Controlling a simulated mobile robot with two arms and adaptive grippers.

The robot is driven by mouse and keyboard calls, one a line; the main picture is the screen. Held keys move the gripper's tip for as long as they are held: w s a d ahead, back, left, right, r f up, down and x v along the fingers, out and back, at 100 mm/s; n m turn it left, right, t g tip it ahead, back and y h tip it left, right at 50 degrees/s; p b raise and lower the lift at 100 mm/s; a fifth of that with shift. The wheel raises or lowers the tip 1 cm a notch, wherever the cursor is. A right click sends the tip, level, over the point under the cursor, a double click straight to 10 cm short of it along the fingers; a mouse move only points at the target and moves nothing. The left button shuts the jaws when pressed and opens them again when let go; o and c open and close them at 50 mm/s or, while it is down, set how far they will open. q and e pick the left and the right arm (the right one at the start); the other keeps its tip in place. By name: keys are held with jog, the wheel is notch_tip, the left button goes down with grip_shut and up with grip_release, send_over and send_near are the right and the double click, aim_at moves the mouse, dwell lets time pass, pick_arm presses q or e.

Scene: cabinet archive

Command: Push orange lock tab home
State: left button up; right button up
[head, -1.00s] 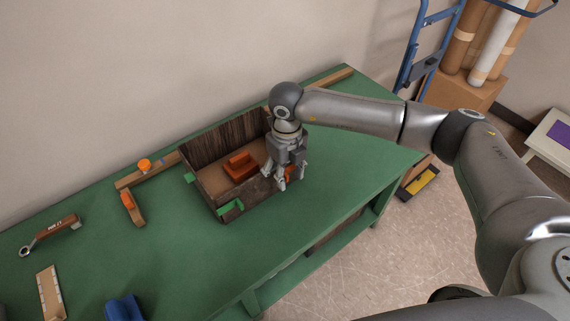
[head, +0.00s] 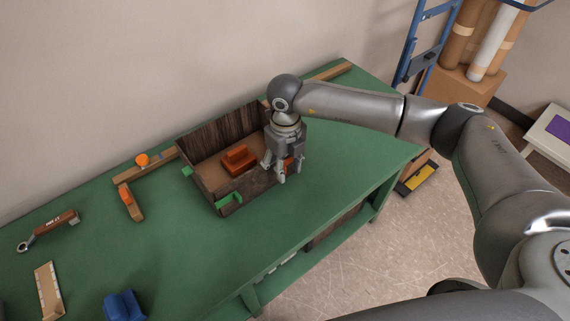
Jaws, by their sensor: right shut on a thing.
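The orange lock tab (head: 289,162) shows in the head view at the right end of a dark wooden box (head: 205,195). It is partly hidden by my right gripper (head: 274,172). My right gripper points down at that end of the box and is shut on the tab; the contact itself is hard to see. How deep the tab sits cannot be told. Inside the box lies an orange-red block (head: 238,158). Green tabs (head: 229,199) sit on the box's left and front sides. My left gripper is not in view.
The box stands on a green workbench (head: 190,255). To its left lie wooden pieces with orange parts (head: 130,203), a wrench-like tool (head: 48,230), a pale strip (head: 48,290) and a blue block (head: 124,305). The bench in front of the box is clear.

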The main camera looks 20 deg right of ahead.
jog(key=shift+d+f, duration=0.3)
jog(key=shift+d, duration=0.3)
jog(key=shift+w+d, duration=0.2)
jog(key=shift+d, duration=0.3)
jog(key=shift+w+d+b, duration=0.3)
jog(key=shift+d+b, duration=0.25)
jog(key=shift+d, duration=0.4)
jog(key=shift+o, duration=1.4)
jog(key=shift+c, duration=0.2)
